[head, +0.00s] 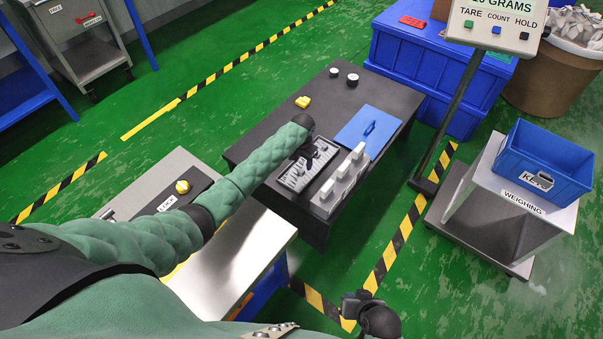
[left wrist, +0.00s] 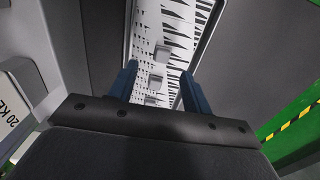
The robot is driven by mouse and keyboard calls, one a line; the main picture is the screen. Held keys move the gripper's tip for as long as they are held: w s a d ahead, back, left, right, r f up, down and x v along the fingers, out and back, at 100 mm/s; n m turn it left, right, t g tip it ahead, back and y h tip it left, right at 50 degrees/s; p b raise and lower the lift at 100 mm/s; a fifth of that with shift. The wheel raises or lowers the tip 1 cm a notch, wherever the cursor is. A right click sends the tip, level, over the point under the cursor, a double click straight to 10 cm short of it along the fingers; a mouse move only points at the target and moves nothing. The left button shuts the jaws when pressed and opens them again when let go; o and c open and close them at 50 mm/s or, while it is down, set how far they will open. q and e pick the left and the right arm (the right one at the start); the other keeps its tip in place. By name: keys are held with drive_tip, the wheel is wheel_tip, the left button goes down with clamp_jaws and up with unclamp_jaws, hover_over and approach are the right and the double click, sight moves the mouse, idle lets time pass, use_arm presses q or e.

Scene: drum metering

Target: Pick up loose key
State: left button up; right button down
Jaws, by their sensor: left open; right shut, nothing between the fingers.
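My left arm reaches over the dark table, and my left gripper (head: 303,155) is above a grey slotted tray (head: 292,178). In the left wrist view its two blue fingers (left wrist: 160,76) are apart, with nothing held between them. Small grey blocks (left wrist: 162,50), possibly loose keys, lie on the striped tray surface beyond and between the fingers. Whether the fingers touch them I cannot tell. The gripper hides part of the tray in the head view. My right gripper (head: 362,302) is low at the bottom of the head view, shut and empty, away from the table.
A light grey stepped block (head: 340,183) stands right beside the tray. A blue KEYS bin (head: 545,165) sits on the weighing stand at right.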

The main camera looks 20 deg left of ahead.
sight(301, 171)
use_arm(q)
drive_tip(key=shift+a+f, duration=0.2)
drive_tip(key=shift+f, duration=2.45)
drive_tip(key=c, duration=1.1)
